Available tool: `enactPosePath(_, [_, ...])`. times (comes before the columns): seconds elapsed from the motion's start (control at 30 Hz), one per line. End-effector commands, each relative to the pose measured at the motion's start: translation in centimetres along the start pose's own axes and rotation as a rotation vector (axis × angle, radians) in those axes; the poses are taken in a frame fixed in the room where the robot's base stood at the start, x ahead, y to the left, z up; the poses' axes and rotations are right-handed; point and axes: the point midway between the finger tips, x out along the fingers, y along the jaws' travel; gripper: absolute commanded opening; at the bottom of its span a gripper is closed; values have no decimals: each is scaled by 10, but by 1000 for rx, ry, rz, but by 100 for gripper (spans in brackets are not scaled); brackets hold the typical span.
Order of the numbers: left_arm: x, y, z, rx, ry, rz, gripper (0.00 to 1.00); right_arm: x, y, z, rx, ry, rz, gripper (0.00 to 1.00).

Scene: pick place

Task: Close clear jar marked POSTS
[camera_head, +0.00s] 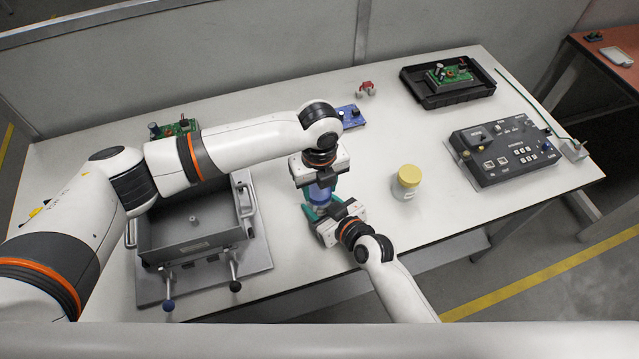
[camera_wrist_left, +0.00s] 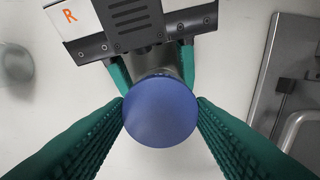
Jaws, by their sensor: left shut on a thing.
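A jar with a blue lid stands between my two grippers; its clear, bluish body (camera_head: 320,193) shows only in part in the head view. No marking on it can be read. My left gripper (camera_head: 320,184) points down from above. In the left wrist view its green fingers (camera_wrist_left: 160,112) are shut on the round blue lid (camera_wrist_left: 160,110), one on each side. My right gripper (camera_head: 320,210) reaches in from the front. Its green fingers (camera_wrist_left: 153,72) flank the jar's body below the lid and appear shut on it. The lid hides the rim.
A jar with a yellow lid (camera_head: 408,182) stands to the right. A grey metal fixture (camera_head: 196,250) with an open box is on the left. A black control box (camera_head: 503,150), a black tray (camera_head: 449,96) and a blue board (camera_head: 350,116) are farther off. The table's front edge is near.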

Motion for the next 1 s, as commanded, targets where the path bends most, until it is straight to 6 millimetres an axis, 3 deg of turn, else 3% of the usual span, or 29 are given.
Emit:
enactPosePath(0.4, [0,0,-1,1017,2,-1,27,0,0,-1,0,3,0,0])
enactPosePath(0.53, [0,0,-1,1276,3,-2,27,0,0,-1,0,3,0,0])
enactPosePath(0.7, [0,0,-1,1450,2,-1,27,0,0,-1,0,3,1,0])
enactPosePath(1.0, [0,0,-1,1471,1,-1,27,0,0,-1,0,3,1,0])
